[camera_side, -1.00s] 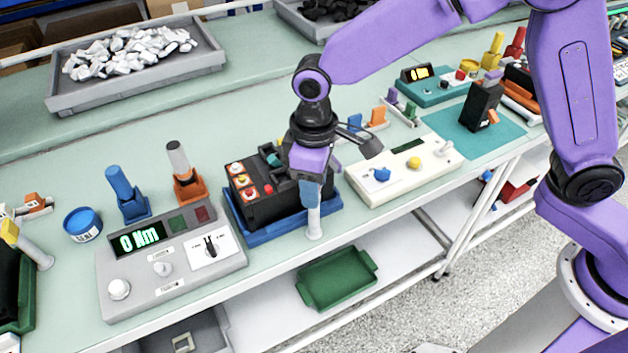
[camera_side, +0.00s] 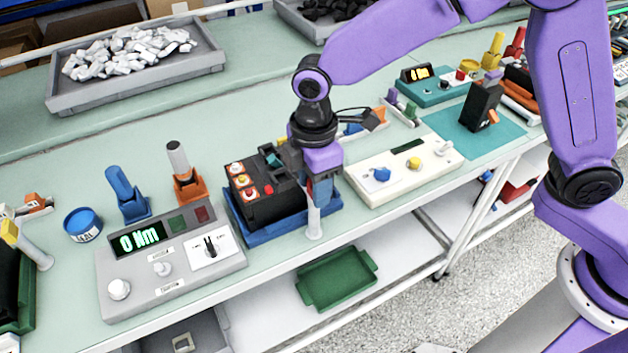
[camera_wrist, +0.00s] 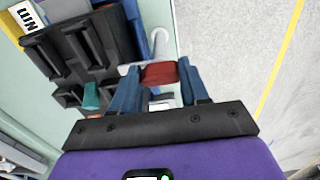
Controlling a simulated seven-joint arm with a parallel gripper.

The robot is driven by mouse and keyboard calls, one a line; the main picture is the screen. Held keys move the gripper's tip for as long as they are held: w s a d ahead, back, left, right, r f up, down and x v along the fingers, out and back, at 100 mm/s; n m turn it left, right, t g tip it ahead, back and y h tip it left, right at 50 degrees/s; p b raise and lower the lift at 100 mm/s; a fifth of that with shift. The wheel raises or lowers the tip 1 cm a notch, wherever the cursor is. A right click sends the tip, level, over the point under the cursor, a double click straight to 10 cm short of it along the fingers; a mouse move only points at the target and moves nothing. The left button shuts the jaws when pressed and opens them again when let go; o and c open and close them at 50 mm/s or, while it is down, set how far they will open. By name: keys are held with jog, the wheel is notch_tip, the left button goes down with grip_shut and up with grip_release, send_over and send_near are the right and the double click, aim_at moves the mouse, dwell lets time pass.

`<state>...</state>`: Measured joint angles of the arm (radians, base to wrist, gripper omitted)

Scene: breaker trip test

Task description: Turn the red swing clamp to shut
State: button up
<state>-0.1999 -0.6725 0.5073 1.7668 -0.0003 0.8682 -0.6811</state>
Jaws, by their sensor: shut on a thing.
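The red swing clamp (camera_wrist: 160,73) shows in the wrist view as a red block between the two blue fingers of my gripper (camera_wrist: 160,80). My gripper is shut on it. In the side view my gripper (camera_side: 319,190) points down at the right end of the black breaker block (camera_side: 262,203), and the clamp is hidden behind the fingers. The block sits in a blue tray (camera_side: 262,234) and shows at upper left in the wrist view (camera_wrist: 75,50). A white post (camera_side: 314,222) stands at the tray's front right corner, just below the fingers.
A grey tester (camera_side: 170,262) reading 0 Nm is to the left. A cream control box (camera_side: 403,172) stands close on the right. Blue (camera_side: 128,193) and orange (camera_side: 186,175) stands holding handles are behind the tester. The bench front edge is near the post.

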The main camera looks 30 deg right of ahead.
dwell(0.6)
jog(key=o, duration=1.1)
jog(key=shift+c, duration=0.2)
jog(key=shift+r, duration=0.1)
notch_tip(320, 180, up, 17)
jog(key=shift+r, duration=0.15)
jog(key=s+d+f+m, duration=0.2)
jog(key=s+d+f, duration=0.3)
jog(key=s+d, duration=0.6)
jog(key=s+d+f+m, duration=0.3)
jog(key=s+d+f, duration=0.3)
jog(key=s+d, duration=0.4)
jog(key=d, duration=0.6)
jog(key=shift+s+f, duration=0.2)
jog(key=shift+s, duration=0.15)
